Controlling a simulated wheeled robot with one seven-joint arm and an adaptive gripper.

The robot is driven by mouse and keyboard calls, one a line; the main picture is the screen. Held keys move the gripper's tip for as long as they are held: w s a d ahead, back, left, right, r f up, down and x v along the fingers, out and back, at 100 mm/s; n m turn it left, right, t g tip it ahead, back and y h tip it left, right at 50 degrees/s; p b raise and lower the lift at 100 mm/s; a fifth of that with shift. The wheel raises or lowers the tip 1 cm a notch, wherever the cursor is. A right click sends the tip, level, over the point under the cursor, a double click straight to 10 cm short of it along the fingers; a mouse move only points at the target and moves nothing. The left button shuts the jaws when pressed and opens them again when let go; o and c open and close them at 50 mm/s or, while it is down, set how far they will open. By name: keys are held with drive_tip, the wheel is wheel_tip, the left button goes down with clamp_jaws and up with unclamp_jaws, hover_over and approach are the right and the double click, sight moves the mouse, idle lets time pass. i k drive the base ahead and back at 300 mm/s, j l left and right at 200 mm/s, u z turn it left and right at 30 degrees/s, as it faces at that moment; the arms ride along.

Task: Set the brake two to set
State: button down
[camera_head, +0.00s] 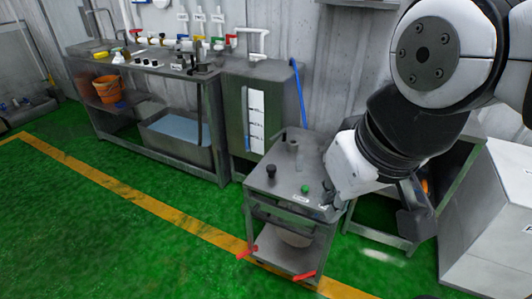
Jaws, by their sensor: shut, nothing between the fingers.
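A small grey metal cart (283,180) stands right of centre. Two red levers stick out low at its front: a left red lever (247,252) and a right red lever (304,276). They look like brake levers. I cannot read which is brake two or whether either is set. My arm comes in from the upper right, and its white wrist overlaps the cart's right edge. A dark shape below the wrist appears to be my gripper (415,224), shut and empty, right of the cart and above both levers. Its fingertips are not clear.
The cart top carries a black knob (271,171) and a green button (305,188). A long bench (150,72) and a cabinet (233,110) line the wall. A white box (492,215) stands right. Green floor (110,240) is clear at front left.

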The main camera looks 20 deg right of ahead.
sight(297, 278)
drive_tip(key=z, duration=0.55)
drive_tip(key=j, duration=0.45)
drive_tip(key=i+j+u, duration=0.1)
drive_tip(key=j, duration=0.35)
drive_tip(key=i+j, duration=0.1)
drive_tip(key=j, duration=0.85)
drive_tip(key=i+u, duration=0.05)
